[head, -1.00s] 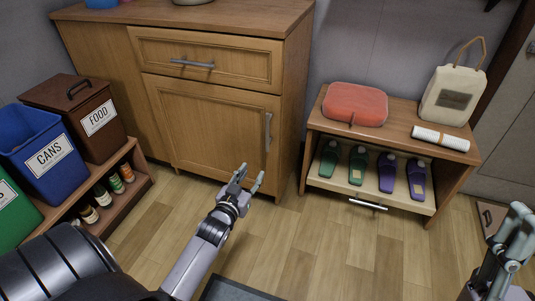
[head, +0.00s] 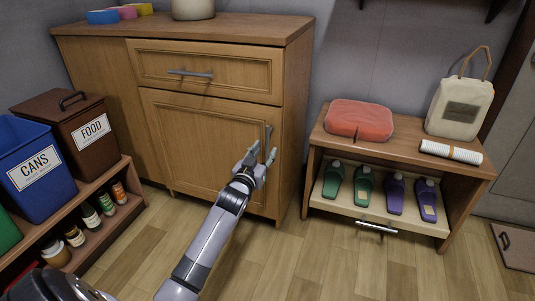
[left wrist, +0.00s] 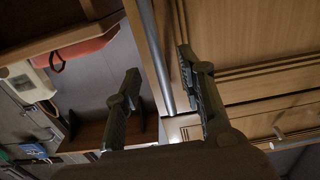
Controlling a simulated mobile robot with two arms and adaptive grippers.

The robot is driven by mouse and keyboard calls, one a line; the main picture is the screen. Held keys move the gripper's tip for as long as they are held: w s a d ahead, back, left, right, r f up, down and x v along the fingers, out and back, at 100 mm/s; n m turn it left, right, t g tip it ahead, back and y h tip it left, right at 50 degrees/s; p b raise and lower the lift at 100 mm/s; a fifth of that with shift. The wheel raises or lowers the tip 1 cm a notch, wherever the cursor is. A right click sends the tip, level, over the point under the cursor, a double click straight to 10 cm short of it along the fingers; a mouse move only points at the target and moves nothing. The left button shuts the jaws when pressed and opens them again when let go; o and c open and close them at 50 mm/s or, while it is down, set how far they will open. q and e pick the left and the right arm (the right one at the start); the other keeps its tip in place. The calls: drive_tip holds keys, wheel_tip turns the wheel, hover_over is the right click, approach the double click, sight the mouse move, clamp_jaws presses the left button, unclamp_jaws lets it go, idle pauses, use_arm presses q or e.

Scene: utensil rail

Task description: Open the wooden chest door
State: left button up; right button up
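The wooden chest (head: 296,110) stands against the wall, with a drawer above and a closed door (head: 195,150) below. The door's upright metal handle (head: 268,134) is near its right edge, its lower part hidden by my gripper. My left gripper (head: 264,156) is open at the handle, in front of the door. In the left wrist view, the fingers of my left gripper (left wrist: 160,92) are apart, and the handle bar (left wrist: 156,55) runs between them in the picture. I see no finger closed on it. My right gripper is out of view.
A low bench (head: 312,150) with a red cushion (head: 358,119) and several slippers on its pulled-out shelf stands right of the chest. Bins, including a blue one (head: 32,165), sit on a rack at left. Floor in front is clear.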

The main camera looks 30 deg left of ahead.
sight(267, 147)
use_arm(q)
drive_tip(key=shift+b+x, duration=0.55)
drive_tip(key=shift+x, duration=1.25)
drive_tip(key=shift+c, duration=0.4)
clamp_jaws()
